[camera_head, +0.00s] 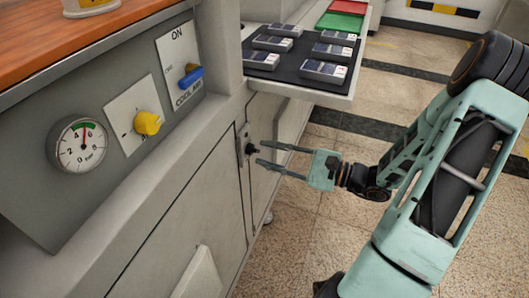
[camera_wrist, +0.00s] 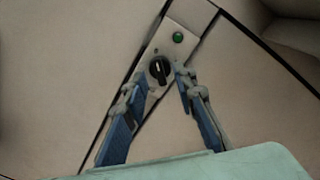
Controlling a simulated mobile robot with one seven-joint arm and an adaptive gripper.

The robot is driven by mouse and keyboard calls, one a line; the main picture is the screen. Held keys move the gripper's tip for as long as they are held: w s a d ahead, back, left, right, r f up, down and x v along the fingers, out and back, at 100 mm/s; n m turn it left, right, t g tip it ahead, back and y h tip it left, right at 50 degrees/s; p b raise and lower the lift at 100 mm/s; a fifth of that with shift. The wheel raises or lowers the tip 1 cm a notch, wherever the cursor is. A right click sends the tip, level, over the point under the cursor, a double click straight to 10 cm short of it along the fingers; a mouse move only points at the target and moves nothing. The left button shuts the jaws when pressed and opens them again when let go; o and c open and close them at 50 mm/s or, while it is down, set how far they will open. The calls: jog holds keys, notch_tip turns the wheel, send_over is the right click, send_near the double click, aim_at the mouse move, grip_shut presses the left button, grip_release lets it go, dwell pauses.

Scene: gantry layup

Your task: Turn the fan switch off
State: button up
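A black rotary switch (camera_head: 249,149) sits on a narrow metal plate on the cabinet's side face. I take it for the fan switch, but no fan label can be read. In the wrist view the black knob (camera_wrist: 160,70) has a pale pointer mark, and a lit green lamp (camera_wrist: 178,37) is above it on the plate. My gripper (camera_head: 266,153) is open and empty, its fingers pointing at the knob. The fingertips appear just short of it. In the wrist view the knob shows beyond and between the fingertips of my gripper (camera_wrist: 160,86); contact cannot be told.
On the grey panel are a pressure gauge (camera_head: 81,145), a yellow knob (camera_head: 148,122) and a blue lever (camera_head: 189,78) under "ON". A dark tray (camera_head: 345,94) of several small boxes juts out above and right of the gripper. Tiled floor (camera_head: 285,240) below is clear.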

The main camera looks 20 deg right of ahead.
jog(key=v, duration=1)
jog(key=shift+s+d, duration=0.15)
jog(key=shift+d, duration=0.05)
